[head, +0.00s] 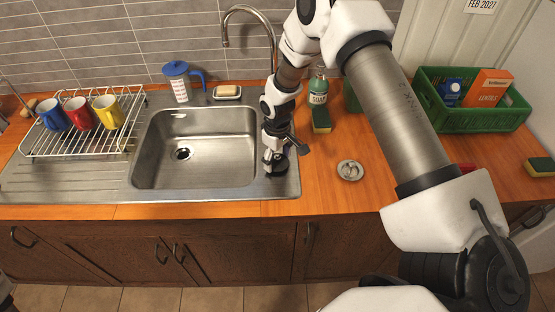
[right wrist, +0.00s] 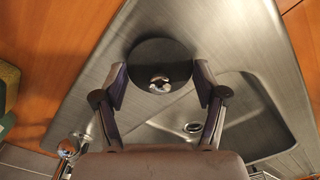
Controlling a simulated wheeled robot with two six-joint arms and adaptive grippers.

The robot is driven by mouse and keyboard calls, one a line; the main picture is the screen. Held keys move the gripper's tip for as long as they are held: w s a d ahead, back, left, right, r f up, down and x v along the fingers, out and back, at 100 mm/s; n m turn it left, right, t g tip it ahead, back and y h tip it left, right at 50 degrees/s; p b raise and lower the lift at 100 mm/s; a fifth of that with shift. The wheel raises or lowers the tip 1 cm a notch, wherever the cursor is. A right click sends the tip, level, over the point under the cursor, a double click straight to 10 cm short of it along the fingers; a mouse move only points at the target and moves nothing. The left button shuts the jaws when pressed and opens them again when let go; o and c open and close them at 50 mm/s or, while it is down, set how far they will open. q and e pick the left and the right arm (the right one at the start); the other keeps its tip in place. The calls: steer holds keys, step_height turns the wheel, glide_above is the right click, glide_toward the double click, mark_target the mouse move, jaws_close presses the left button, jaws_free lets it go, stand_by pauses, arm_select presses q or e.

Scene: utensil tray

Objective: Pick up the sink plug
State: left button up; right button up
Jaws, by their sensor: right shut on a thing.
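The sink plug (right wrist: 160,52) is a dark round disc with a chrome knob. In the right wrist view it sits between the two fingers of my right gripper (right wrist: 160,88), which is shut on it. In the head view my right gripper (head: 276,158) is at the right rim of the steel sink (head: 274,188), and the dark plug (head: 281,166) shows at its fingertips. I cannot tell whether the plug touches the steel. The basin's drain (head: 182,153) is uncovered. My left gripper is not in view.
A wire rack (head: 80,148) with blue, red and yellow mugs stands left. Behind the basin are a blue-lidded jug (head: 180,84) and a soap dish (head: 227,93). A soap bottle (head: 318,88), sponge (head: 321,119), small dish (head: 350,171) and green crate (head: 462,120) stand right.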

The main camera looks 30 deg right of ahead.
mark_target(277, 155)
steer(key=shift+w+d+r+b, duration=0.1)
steer(key=shift+w+r+b, duration=0.05)
steer(key=shift+r+b, duration=0.25)
step_height(277, 155, up, 2)
steer(key=shift+r+b, duration=0.1)
steer(key=shift+b, duration=0.55)
steer(key=s+a+b, duration=0.1)
steer(key=s+a, duration=0.1)
steer(key=s, duration=0.1)
steer(key=s+a+b, duration=0.1)
steer(key=s+a, duration=0.1)
steer(key=s, duration=0.1)
steer(key=s+a+b, duration=0.2)
steer(key=s, duration=0.1)
steer(key=shift+s+a+r, duration=0.1)
steer(key=shift+s+r, duration=0.25)
steer(key=shift+r, duration=0.05)
steer(key=s+a, duration=0.1)
steer(key=s, duration=0.1)
steer(key=s+a+r, duration=0.1)
steer(key=s, duration=0.1)
steer(key=shift+a, duration=0.35)
jaws_close()
steer(key=shift+d, duration=0.1)
steer(key=c, duration=0.7)
jaws_free()
steer(key=o, duration=1.5)
